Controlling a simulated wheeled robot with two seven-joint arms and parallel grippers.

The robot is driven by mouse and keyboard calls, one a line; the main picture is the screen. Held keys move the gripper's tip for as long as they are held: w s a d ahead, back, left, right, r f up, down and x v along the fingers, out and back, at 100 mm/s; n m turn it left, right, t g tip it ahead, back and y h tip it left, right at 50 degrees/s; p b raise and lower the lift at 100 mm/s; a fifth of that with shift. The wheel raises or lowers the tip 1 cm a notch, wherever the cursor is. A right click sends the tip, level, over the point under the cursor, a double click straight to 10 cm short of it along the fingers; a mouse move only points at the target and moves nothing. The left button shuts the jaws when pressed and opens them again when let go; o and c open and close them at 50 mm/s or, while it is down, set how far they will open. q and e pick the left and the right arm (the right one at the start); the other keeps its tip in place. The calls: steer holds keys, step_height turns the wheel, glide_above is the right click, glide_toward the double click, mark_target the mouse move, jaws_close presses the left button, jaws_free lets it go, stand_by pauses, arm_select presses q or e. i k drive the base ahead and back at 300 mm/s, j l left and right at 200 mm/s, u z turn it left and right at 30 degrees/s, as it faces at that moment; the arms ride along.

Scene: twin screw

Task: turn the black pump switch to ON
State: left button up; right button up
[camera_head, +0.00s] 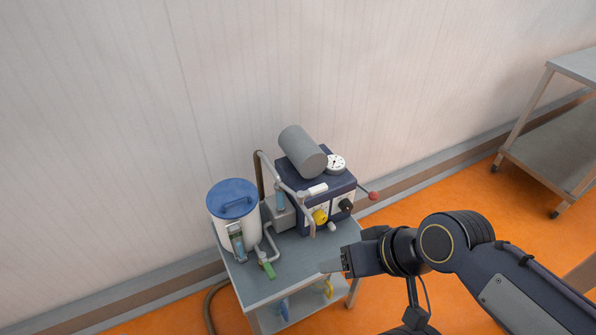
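The vacuum pump unit (318,198) is a dark blue box with a grey cylinder (302,152) and a round white gauge (335,164) on top. It stands on a small grey cart (262,290). On its front face are a yellow round part (320,216) and a small black knob (346,205), which looks like the pump switch. Its ON/OFF marking is too small to read. My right gripper (330,266) comes in from the right, over the cart's front right edge, below and apart from the black knob. Its finger opening is unclear. My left gripper is not in view.
A white container with a blue lid (234,199) stands at the cart's left, with hoses and a green-ended valve (268,269). A red ball-ended lever (373,196) sticks out right of the pump. A grey shelf cart (562,150) stands far right. A wall is close behind.

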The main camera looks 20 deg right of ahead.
mark_target(345, 206)
steer(key=z, duration=1.3)
